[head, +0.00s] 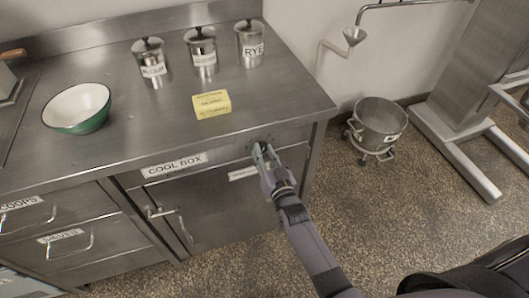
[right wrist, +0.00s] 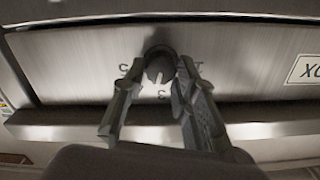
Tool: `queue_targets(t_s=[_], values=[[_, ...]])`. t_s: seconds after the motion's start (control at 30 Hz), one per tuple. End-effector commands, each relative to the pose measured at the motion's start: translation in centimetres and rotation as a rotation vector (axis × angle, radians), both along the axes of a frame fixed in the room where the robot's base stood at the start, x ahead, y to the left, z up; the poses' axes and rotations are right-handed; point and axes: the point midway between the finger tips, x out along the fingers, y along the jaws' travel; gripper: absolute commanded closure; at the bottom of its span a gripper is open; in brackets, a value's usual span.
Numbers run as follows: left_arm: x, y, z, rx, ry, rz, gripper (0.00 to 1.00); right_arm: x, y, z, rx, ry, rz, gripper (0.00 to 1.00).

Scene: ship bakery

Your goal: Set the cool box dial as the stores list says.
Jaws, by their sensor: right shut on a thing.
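The cool box (head: 215,205) is a steel cupboard under the counter, with a "COOL BOX" label (head: 174,165) on its front. Its dial (right wrist: 159,66) is a dark round knob on the panel above the door, with a pale mark that points down. Letters and a "3" stand around it, partly hidden by my fingers. My right gripper (head: 262,152) is at the dial and shut on it, one finger on each side; it also shows in the right wrist view (right wrist: 155,82). A yellow note (head: 211,105) lies on the counter, its writing too small to read. My left gripper is not in view.
Three labelled steel canisters, one marked "RYE" (head: 250,45), stand at the back of the counter. A green bowl (head: 78,108) is at the left. Labelled drawers (head: 65,245) are left of the cool box. A wheeled steel pot (head: 377,122) stands on the floor at the right.

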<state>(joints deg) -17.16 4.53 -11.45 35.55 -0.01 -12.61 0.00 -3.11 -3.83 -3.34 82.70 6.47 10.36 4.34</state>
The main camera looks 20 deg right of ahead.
Motion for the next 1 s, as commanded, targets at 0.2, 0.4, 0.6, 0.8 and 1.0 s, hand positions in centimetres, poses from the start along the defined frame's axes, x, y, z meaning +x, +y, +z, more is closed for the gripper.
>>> queue_targets(t_s=[0.2, 0.4, 0.6, 0.8, 1.0], values=[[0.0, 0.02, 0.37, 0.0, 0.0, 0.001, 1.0, -0.02, -0.07, -0.03, 0.204, 0.008, 0.0, 1.0], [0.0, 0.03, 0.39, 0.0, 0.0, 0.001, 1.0, -0.02, -0.15, -0.13, 0.394, 0.015, 0.001, 1.0], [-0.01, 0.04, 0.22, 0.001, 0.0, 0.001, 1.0, -0.02, -0.15, -0.22, 0.585, 0.022, 0.001, 1.0], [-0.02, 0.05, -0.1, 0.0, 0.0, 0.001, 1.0, -0.02, -0.24, -0.31, 0.77, 0.027, 0.0, 1.0], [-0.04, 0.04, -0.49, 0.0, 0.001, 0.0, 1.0, -0.02, -0.23, -0.38, 0.931, 0.033, -0.001, 1.0]])
